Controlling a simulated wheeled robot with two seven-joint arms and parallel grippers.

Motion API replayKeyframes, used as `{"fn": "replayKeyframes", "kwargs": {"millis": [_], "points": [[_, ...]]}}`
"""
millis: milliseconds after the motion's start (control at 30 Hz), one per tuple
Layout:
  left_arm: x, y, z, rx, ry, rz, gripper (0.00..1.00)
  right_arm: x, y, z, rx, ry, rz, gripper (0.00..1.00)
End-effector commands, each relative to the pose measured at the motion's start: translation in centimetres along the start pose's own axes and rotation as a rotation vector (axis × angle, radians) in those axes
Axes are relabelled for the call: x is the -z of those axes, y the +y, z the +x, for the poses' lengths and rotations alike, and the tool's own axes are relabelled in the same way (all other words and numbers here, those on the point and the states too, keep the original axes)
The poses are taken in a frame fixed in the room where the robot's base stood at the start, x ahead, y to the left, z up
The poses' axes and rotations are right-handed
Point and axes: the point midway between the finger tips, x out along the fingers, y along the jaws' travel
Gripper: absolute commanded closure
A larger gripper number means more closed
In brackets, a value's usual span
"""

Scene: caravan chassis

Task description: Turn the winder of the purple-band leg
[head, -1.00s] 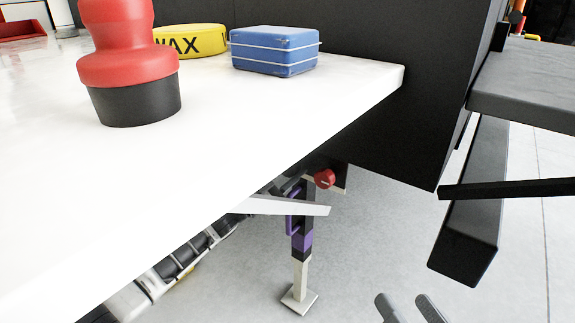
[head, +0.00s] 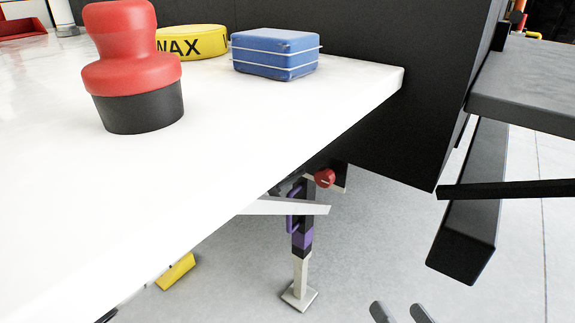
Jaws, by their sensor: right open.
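The purple-band leg (head: 302,240) stands upright beneath the corner of the white top, its pale square foot on the floor. It has a purple band around its dark tube and a purple handle (head: 291,223) on its left side. A red round knob (head: 324,178) shows by its top; I cannot tell whether this is the winder. A pale flat bar crosses in front of the leg's upper part and hides some of it. My right gripper (head: 401,312) is at the bottom edge, fingers apart and empty, to the right of the foot and clear of the leg. My left gripper is not in view.
On the white top (head: 60,180) stand a red and black round-headed object (head: 130,65), a yellow WAX tin (head: 195,42) and a blue box (head: 275,52). A dark panel rises behind. A dark beam (head: 475,210) hangs at right. A yellow block (head: 177,272) lies below left. Floor around the foot is clear.

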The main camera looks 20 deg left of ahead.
Motion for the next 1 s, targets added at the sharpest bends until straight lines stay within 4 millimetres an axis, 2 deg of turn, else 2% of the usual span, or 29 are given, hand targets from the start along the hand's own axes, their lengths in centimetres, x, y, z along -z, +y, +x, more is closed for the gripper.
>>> {"fn": "replayKeyframes", "kwargs": {"millis": [100, 133, 200, 467, 633, 767, 1000], "points": [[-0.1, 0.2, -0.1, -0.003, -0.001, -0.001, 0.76, 0.0, 0.0, 0.0, 0.001, 0.000, -0.001, 0.41], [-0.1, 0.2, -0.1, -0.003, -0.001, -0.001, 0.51, 0.0, 0.0, 0.0, 0.001, 0.000, -0.001, 0.41], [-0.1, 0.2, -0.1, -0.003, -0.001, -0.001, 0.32, 0.0, 0.0, 0.0, 0.001, 0.000, -0.001, 0.41], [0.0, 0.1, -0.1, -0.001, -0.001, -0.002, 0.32, 0.2, -0.1, 0.0, 0.003, 0.004, -0.001, 0.41], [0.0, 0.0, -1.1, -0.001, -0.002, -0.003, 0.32, 0.7, -0.3, -0.1, 0.001, 0.005, -0.011, 0.41], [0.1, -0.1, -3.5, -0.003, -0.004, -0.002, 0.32, 1.1, -0.4, -0.1, -0.013, -0.003, -0.041, 0.41], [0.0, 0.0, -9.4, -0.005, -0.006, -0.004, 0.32, 0.2, 0.4, -0.2, -0.054, -0.056, -0.095, 0.41]]}}
